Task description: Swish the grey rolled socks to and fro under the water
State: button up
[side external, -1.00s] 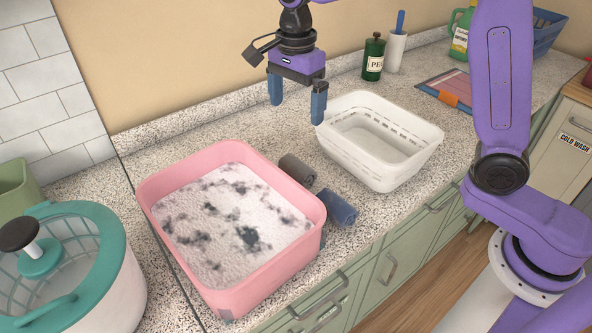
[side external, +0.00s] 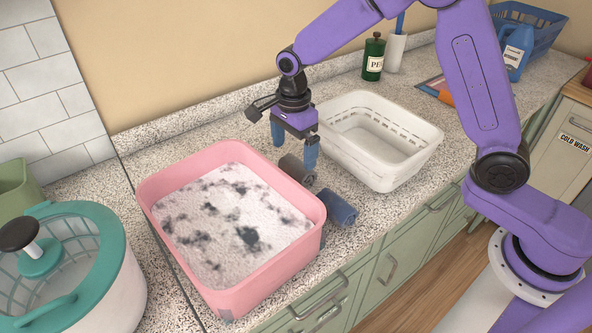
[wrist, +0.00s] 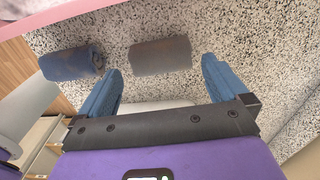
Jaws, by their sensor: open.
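The grey rolled socks (side external: 292,170) lie on the speckled counter between the pink tub and the white tub. My gripper (side external: 294,152) is open and just above them, with its blue fingers at either side in the side view. In the wrist view the grey rolled socks (wrist: 160,55) lie ahead of the gap between the open fingertips of my gripper (wrist: 162,64); I cannot tell whether they touch. The pink tub (side external: 268,284) is full of foamy white water with dark patches. The water below the foam is hidden.
A blue rolled pair (side external: 337,208) lies close in front of the grey one and shows in the wrist view (wrist: 72,62). An empty white tub (side external: 352,160) stands to the right. A teal-rimmed spinner (side external: 110,290) stands at the left; bottles stand behind.

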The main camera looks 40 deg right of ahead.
aim_at(296, 162)
jog(key=shift+d+f, duration=0.2)
jog(key=shift+f, duration=1.15)
jog(key=shift+d+f, duration=0.15)
jog(key=shift+f, duration=1.2)
jog(key=c, duration=0.7)
